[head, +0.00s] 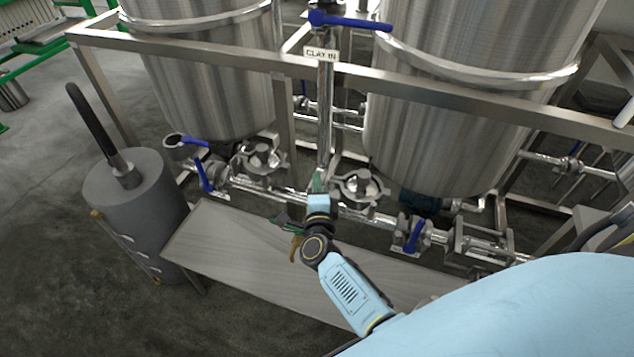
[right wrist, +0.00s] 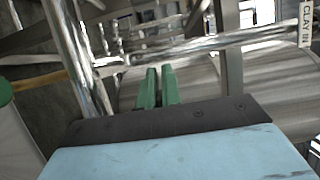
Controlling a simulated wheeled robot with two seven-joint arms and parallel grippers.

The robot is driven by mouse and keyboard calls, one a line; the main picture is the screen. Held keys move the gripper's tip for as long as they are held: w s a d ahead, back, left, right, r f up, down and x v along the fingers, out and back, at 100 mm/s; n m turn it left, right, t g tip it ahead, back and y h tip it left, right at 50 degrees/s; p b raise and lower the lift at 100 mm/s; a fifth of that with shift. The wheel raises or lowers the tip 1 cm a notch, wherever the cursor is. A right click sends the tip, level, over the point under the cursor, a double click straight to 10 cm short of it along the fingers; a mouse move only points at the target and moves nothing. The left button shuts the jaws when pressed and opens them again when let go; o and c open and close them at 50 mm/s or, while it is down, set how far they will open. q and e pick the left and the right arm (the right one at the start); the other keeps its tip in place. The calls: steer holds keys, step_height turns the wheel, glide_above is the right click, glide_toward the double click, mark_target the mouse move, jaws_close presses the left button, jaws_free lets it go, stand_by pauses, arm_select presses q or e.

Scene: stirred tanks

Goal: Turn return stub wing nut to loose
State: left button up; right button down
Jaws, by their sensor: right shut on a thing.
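My right gripper (head: 318,181) reaches over the bench to the pipework under the upright pipe marked CLAY IN. In the right wrist view its two green fingers (right wrist: 157,86) are nearly together, pointing at the steel pipes. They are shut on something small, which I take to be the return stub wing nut. The fingers hide the nut, so its angle and how loose it is cannot be seen. My left gripper is not in view.
Two steel tanks (head: 205,75) (head: 455,120) stand behind a frame rail (head: 230,57). Blue-handled valves (head: 416,236) sit along the low pipes. A grey cylinder (head: 135,205) stands left of the bench (head: 225,250). A green and yellowish object (head: 292,226) lies beside my right wrist.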

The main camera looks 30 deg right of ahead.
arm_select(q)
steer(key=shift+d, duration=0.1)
arm_select(e)
steer(key=c, duration=1.9)
jaws_free()
steer(key=shift+s, duration=0.1)
